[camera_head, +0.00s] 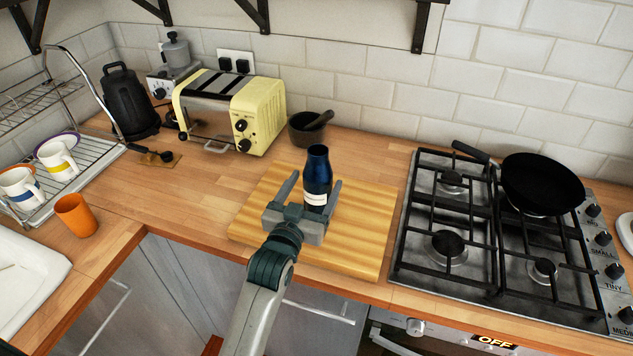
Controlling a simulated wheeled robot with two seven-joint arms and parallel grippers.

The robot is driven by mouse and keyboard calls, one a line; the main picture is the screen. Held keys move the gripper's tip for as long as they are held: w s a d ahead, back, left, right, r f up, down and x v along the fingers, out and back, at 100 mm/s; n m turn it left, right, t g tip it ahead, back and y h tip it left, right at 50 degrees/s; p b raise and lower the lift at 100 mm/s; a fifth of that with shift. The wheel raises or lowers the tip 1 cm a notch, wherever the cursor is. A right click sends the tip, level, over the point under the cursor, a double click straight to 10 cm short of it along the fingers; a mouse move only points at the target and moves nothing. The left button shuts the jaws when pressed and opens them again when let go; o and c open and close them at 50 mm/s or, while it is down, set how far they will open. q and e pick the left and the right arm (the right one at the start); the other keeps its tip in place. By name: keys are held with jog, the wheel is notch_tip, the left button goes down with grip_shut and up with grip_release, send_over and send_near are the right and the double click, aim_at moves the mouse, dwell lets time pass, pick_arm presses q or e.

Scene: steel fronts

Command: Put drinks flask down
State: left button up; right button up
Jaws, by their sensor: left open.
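The drinks flask (317,172) is dark blue with a pale label low on its side. It stands upright on the wooden cutting board (360,245). My left gripper (311,188) is open, with one finger on each side of the flask. The gripper's palm hides part of the flask's lower front, and I cannot tell whether a finger touches it. My right gripper is not in view.
A gas hob (447,215) with a black pan (541,183) is to the right. An orange cup (75,214) and dish rack (95,158) are at left. Counter left of the board is clear.

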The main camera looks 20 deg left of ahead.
pick_arm(q)
jog(key=s+b, duration=0.2)
jog(key=s, duration=0.8)
jog(key=shift+a, duration=0.2)
jog(key=shift+o, duration=0.4)
jog(key=shift+w, duration=0.1)
